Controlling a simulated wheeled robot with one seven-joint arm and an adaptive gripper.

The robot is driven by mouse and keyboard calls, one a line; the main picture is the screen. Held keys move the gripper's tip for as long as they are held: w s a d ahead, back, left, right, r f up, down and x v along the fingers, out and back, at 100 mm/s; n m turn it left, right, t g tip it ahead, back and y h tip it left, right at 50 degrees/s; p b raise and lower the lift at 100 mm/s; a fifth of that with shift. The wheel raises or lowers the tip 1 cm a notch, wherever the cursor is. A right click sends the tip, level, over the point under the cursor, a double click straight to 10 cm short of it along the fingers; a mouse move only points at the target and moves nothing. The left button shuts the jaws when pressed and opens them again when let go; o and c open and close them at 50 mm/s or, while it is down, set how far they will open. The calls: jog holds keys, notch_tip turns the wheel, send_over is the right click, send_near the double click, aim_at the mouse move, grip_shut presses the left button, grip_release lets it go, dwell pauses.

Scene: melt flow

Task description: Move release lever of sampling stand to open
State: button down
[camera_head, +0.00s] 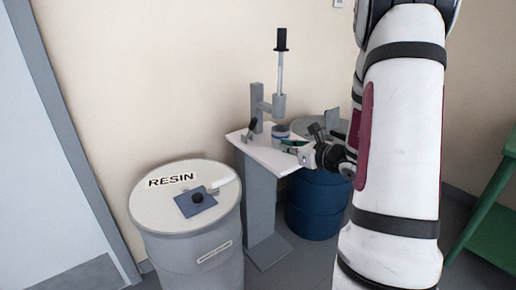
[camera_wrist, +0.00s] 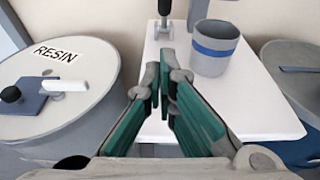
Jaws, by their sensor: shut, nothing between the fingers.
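The sampling stand has a white top (camera_head: 276,158), a grey post and a tall plunger (camera_head: 281,70) with a black grip. A small lever with a black knob (camera_head: 251,125) stands on the left of the top, by the post. It appears to be the dark-knobbed piece (camera_wrist: 164,8) at the top of the wrist view, cut off by the frame edge. A blue-banded cup (camera_head: 281,133) sits on the top; it also shows in the wrist view (camera_wrist: 213,48). My gripper (camera_head: 287,145) is shut and empty above the top, apart from the lever; its green fingers (camera_wrist: 162,75) point towards it.
A grey resin drum (camera_head: 190,245) with a blue plate and white handle (camera_wrist: 65,86) stands left of the stand. A blue drum (camera_head: 318,207) stands behind to the right. A green table (camera_head: 490,220) is at far right. The white top has bare room around my fingers.

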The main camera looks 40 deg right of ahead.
jog(key=b, duration=0.3)
send_near(251, 131)
jog(key=f, duration=0.3)
jog(key=shift+w+a+f, duration=0.2)
jog(key=shift+w+a, duration=0.05)
jog(key=shift+w, duration=0.1)
jog(key=shift+w+r+b, duration=0.35)
jog(key=shift+w+r, duration=0.5)
jog(key=shift+w, duration=0.1)
jog(key=shift+w+r, duration=0.3)
jog(key=shift+w, duration=0.25)
jog(key=shift+r, duration=0.15)
jog(key=shift+w+r+g+p, duration=0.15)
jog(key=shift+g+p, duration=0.15)
jog(key=shift+p, duration=0.5)
